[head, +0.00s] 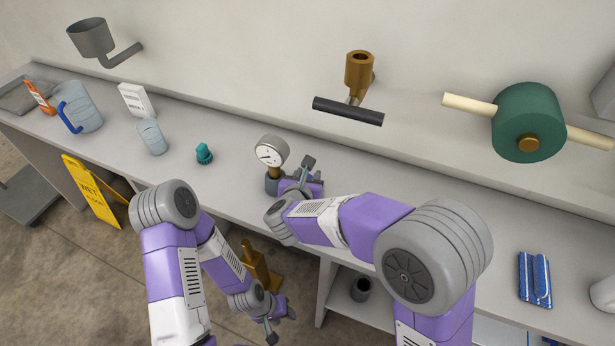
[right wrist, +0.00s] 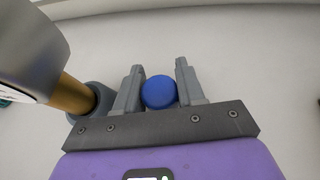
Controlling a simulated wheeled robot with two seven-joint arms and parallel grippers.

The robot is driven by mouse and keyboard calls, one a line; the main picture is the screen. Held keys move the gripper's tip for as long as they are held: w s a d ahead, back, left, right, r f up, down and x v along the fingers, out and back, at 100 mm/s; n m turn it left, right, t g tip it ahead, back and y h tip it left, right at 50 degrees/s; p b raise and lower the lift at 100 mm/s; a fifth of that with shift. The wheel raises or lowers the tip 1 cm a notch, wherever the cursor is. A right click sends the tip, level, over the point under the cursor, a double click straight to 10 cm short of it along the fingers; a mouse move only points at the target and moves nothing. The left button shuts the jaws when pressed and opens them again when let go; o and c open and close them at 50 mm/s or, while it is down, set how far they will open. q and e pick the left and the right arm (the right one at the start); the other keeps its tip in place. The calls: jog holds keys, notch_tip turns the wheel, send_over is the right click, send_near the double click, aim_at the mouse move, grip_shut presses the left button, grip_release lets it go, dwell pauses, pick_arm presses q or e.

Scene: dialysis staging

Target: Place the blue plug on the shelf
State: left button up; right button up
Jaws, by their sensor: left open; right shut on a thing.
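The blue plug (right wrist: 158,91) shows as a round blue top between the two fingers of my right gripper (right wrist: 160,70) in the right wrist view. My right gripper is shut on it, over the counter (head: 235,178) beside the pressure gauge (head: 271,152). In the head view the plug is hidden by my right gripper (head: 297,177). I cannot tell whether the plug touches the counter. My left gripper (head: 281,322) is open and empty, low in front of the counter. A shelf (head: 338,306) lies under the counter, partly hidden by my right arm, with a dark cup (head: 361,289) on it.
A teal knob (head: 204,153), a pale bottle (head: 152,137), a white box (head: 136,100) and a blue-handled jug (head: 80,108) stand left on the counter. Blue striped packs (head: 535,278) lie right. A yellow sign (head: 92,192) stands on the floor. The gauge is close beside my right gripper.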

jog(key=shift+f, duration=0.15)
jog(key=o, duration=1)
jog(key=shift+r, duration=0.2)
jog(key=p+v, duration=0.2)
jog(key=v, duration=0.9)
jog(key=shift+w, duration=0.1)
jog(key=shift+s+r, duration=0.25)
jog(key=shift+s, duration=0.3)
